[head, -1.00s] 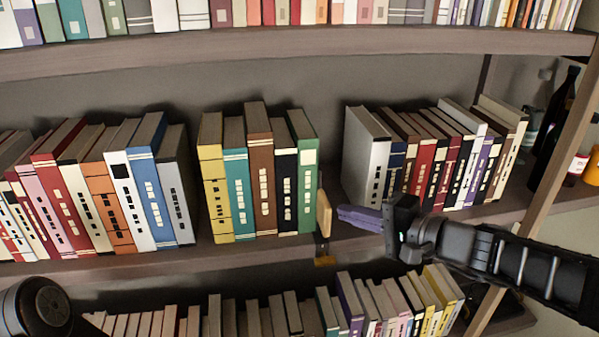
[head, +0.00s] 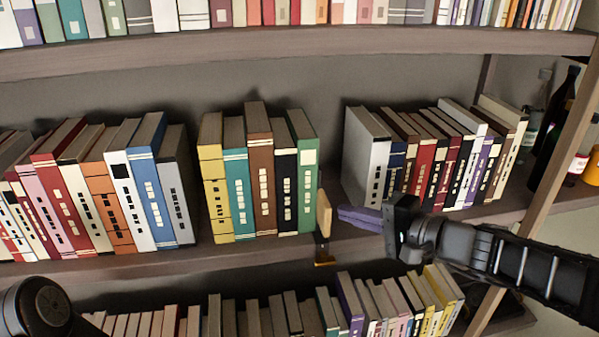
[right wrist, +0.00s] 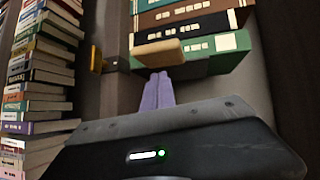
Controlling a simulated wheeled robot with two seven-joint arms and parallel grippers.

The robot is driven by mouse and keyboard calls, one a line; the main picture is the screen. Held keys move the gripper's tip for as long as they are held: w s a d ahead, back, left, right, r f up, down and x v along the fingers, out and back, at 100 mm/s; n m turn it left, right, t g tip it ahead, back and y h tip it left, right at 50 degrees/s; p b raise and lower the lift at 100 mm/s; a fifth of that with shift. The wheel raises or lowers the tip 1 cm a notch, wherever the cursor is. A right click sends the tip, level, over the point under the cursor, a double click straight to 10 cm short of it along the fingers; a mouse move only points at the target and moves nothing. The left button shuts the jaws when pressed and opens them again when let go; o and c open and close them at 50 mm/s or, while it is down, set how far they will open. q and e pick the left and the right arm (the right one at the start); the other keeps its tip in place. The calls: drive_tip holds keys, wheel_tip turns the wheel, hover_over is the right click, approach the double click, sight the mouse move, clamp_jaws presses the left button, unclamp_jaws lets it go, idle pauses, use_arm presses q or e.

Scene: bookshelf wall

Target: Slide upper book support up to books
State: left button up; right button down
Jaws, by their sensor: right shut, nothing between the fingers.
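The book support (head: 323,214) is a small tan upright piece on the middle shelf, with a dark and orange part at the shelf's front edge. It stands just right of the green book (head: 306,175), at the end of a short row of books; whether they touch is unclear. My right gripper (head: 342,213), with purple fingers, is shut and empty, its tips close to the support's right side. In the right wrist view the fingertips (right wrist: 158,78) point at the tan support (right wrist: 157,53), with the green book (right wrist: 195,56) behind it. My left gripper is out of view.
A second row starts with a white book (head: 366,160) to the right, behind my right gripper. Another book row (head: 120,190) stands at left. The upper shelf board (head: 300,50) and lower books (head: 370,300) bound the space. A wooden post (head: 560,130) and bottles are at right.

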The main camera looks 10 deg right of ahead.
sight(328, 222)
drive_tip(key=shift+a, duration=0.1)
idle(0.5)
drive_tip(key=shift+s+a+b, duration=0.15)
drive_tip(key=shift+a+b, duration=0.95)
drive_tip(key=shift+a, duration=1.55)
drive_tip(key=shift+a+b, duration=0.3)
drive_tip(key=shift+b, duration=0.25)
drive_tip(key=d, duration=0.4)
drive_tip(key=shift+d, duration=0.1)
